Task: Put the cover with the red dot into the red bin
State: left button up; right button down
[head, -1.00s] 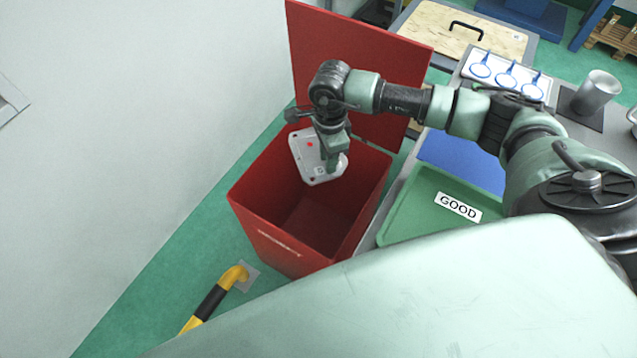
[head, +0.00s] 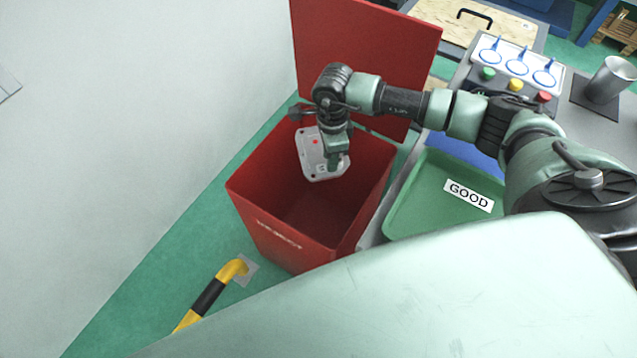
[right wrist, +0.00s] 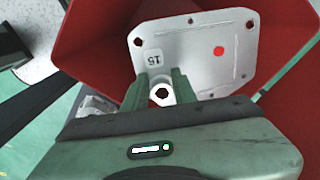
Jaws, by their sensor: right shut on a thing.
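The cover with the red dot (head: 310,160) is a light grey metal plate with rounded corners. My right gripper (head: 337,165) is shut on it and holds it over the open mouth of the red bin (head: 265,212). In the right wrist view, the cover (right wrist: 230,70) shows its red dot, corner holes and a tag reading 15. The right gripper's fingers (right wrist: 161,92) are at its near edge, around a round boss. The bin's red walls (right wrist: 285,25) show behind the cover. The bin's lid stands open at the back. My left gripper is not in view.
A green tray (head: 425,205) marked GOOD lies on the bench right of the bin, beside a blue surface. A panel with coloured buttons (head: 515,85) and a metal cylinder (head: 610,78) are behind. A yellow and black rail (head: 210,296) stands on the floor in front.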

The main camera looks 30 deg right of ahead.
jog(key=c, duration=1)
grip_release()
jog(key=shift+r, duration=0.1)
jog(key=shift+c, duration=0.2)
notch_tip(320, 180, up, 8)
